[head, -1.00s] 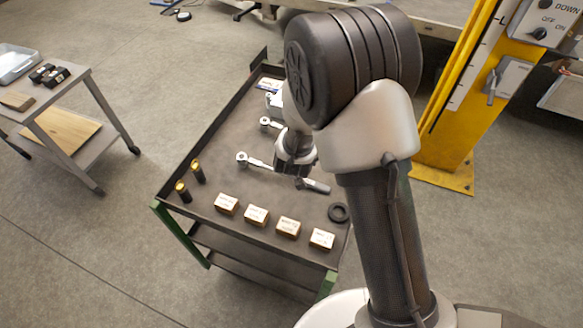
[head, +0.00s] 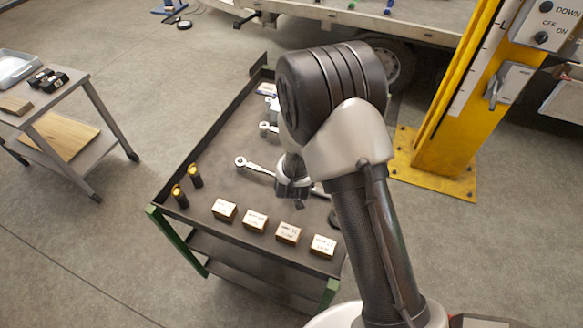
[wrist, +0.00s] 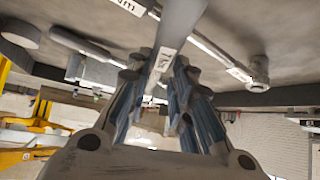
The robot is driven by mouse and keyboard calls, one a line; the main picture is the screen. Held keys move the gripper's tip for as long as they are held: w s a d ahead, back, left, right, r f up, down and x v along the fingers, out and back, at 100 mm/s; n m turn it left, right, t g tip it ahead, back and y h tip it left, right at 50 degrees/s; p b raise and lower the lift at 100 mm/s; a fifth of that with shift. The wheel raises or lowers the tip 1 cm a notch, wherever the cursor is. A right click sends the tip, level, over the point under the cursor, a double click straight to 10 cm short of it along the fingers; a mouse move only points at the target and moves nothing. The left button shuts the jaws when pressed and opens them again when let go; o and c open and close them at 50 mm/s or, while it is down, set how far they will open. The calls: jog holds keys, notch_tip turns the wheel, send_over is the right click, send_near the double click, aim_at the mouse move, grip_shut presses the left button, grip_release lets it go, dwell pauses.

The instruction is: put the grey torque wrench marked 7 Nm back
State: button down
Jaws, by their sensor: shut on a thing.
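My gripper (head: 293,192) is over the dark top of the cart, on the side nearer the small boxes. In the wrist view my gripper (wrist: 158,95) is shut on a grey bar-like tool, the torque wrench (wrist: 172,28), with a white label that seems to start with 7. The rest of the held wrench is hidden or out of frame. Another torque wrench (head: 257,168) lies on the cart beyond my gripper, its round head to the left; my gripper covers part of its handle. A wrench with a round head (wrist: 258,70) also shows in the wrist view.
The cart (head: 215,150) has raised edges. Several small labelled boxes (head: 255,220) line its near side. Dark cylinders with yellow tops (head: 180,196) stand at its left. More wrenches (head: 267,128) lie farther back. A yellow lift post (head: 455,110) stands right.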

jog(key=shift+f+b, duration=0.5)
jog(key=shift+f, duration=0.05)
jog(key=c, duration=1.4)
grip_release()
jog(key=shift+r, duration=0.1)
jog(key=shift+r+p, duration=0.3)
jog(key=shift+p, duration=0.15)
jog(key=s+d+r+g+y+p, duration=0.1)
jog(key=s+d+r, duration=0.1)
jog(key=s+r, duration=0.5)
jog(key=s+d+r+p, duration=0.1)
jog(key=s+r, duration=0.3)
jog(key=r, duration=0.7)
jog(key=s+d+r+g+y+p, duration=0.1)
jog(key=s+d+r+p, duration=0.1)
jog(key=s+r, duration=0.5)
jog(key=s+d+r, duration=0.2)
jog(key=s+d, duration=0.1)
jog(key=s, duration=0.2)
jog(key=s+d+r+g+h, duration=0.1)
jog(key=s+d+r, duration=0.1)
jog(key=s, duration=0.3)
jog(key=s+d+r+g+h, duration=0.1)
jog(key=s+d+r, duration=0.2)
jog(key=s+r, duration=0.1)
jog(key=shift+s+d+r, duration=0.2)
jog(key=shift+s+d, duration=0.1)
jog(key=shift+s, duration=0.45)
